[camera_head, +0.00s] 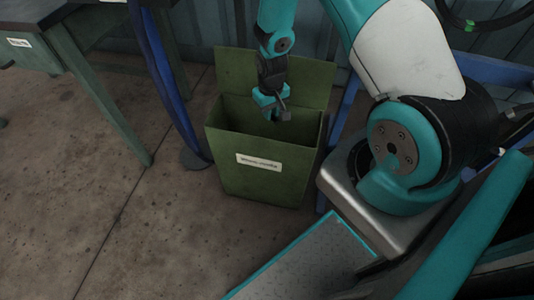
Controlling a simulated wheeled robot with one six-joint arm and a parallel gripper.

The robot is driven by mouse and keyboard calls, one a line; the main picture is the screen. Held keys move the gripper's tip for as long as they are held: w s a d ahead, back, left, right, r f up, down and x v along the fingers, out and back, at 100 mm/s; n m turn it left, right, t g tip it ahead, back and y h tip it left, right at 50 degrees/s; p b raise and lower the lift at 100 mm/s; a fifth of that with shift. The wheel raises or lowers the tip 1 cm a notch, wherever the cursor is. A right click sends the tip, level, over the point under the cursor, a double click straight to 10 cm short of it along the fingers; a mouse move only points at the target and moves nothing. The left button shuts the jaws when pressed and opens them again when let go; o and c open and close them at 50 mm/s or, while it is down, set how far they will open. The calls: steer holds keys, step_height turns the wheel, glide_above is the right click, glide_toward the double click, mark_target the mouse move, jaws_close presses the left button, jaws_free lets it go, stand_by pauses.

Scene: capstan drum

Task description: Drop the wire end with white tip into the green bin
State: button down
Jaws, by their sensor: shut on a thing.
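The green bin (250,187) stands upright on the floor with its lid raised at the back and a white label on its front. My gripper (284,113) is above the bin's opening, pointing down, close to the inside of the bin. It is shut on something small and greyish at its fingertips. I cannot make out a white tip there, so the wire end is too small or hidden to tell. The inside of the bin is dark and its bottom is hidden.
A green table (90,68) with a label stands at the upper left. A blue post (165,75) rises just left of the bin. A blue frame (343,118) is close on its right. The concrete floor (90,200) at the left front is clear.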

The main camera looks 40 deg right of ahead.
steer(key=c, duration=1)
jaws_free()
step_height(320, 180, up, 17)
steer(key=p, duration=0.3)
steer(key=shift+r+p, duration=0.2)
steer(key=shift+p, duration=0.1)
steer(key=shift+r, duration=0.1)
